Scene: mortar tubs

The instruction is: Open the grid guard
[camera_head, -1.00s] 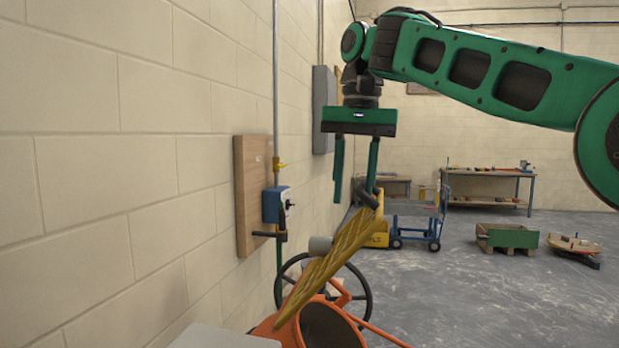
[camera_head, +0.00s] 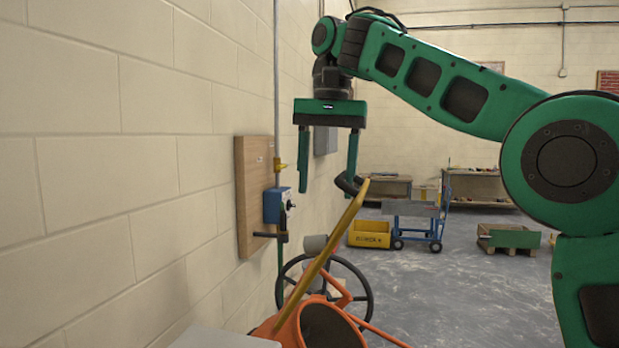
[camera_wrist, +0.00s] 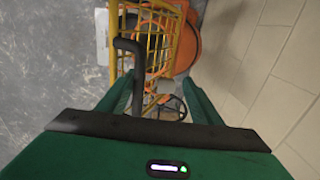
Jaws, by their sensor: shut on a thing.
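The yellow grid guard (camera_head: 328,243) stands tilted above the orange mixer drum (camera_head: 328,326) in the head view, seen almost edge-on, its top leaning right. Its black handle (camera_head: 346,185) is at the upper end.
The block wall with a wooden board (camera_head: 250,195) and blue switch box (camera_head: 277,205) is close on the left. A black handwheel (camera_head: 366,290) stands behind the guard. A yellow bin (camera_head: 369,234) and blue trolley (camera_head: 425,222) stand farther back.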

